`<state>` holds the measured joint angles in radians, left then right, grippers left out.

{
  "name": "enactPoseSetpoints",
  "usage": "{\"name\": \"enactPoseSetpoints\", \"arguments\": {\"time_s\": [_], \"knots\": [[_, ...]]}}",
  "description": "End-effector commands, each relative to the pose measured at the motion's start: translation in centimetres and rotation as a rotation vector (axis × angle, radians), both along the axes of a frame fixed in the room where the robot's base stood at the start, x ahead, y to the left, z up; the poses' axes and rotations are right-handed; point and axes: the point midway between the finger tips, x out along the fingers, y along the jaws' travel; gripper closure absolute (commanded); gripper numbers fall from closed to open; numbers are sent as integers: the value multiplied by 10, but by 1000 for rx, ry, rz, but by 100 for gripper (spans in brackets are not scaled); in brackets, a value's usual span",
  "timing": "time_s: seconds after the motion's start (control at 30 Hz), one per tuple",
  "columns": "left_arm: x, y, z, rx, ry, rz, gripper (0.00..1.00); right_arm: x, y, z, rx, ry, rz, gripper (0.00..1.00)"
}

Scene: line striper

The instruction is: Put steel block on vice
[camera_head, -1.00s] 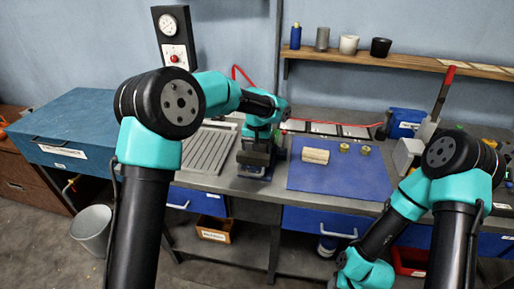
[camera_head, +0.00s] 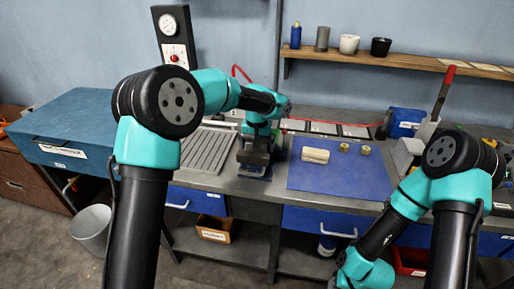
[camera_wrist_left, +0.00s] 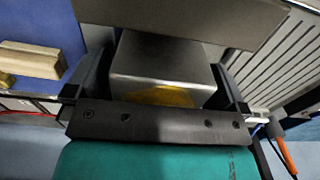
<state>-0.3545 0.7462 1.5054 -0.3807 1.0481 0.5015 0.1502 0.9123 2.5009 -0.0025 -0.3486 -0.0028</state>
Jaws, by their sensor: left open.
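A grey steel block (camera_wrist_left: 162,68) with a yellowish patch on its near face lies between the fingers of my left gripper (camera_wrist_left: 160,85) in the left wrist view. The fingers are open, one on each side of the block. A dark bar (camera_wrist_left: 180,14), apparently part of the vice, crosses just beyond the block. In the head view my left gripper (camera_head: 256,146) points down over the dark vice (camera_head: 254,172) on the bench, and the arm hides most of the block there. I cannot tell exactly how the block rests on the vice. My right gripper is outside the view.
A grooved tray (camera_head: 207,150) lies to the left. A machine with a red-handled lever (camera_head: 444,92) stands at the right.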

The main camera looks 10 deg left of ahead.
Motion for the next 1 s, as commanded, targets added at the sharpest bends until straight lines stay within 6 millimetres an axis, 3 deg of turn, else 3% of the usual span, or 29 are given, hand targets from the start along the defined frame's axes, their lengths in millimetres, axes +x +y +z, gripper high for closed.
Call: {"name": "enactPoseSetpoints", "arguments": {"time_s": [0.4,0.6,1.0], "knots": [[0,-1,75,-1,-3,0,0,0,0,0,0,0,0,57],[0,0,102,-1,-1,1,0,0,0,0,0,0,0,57],[0,0,110,0,1,1,0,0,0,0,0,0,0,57]]}}
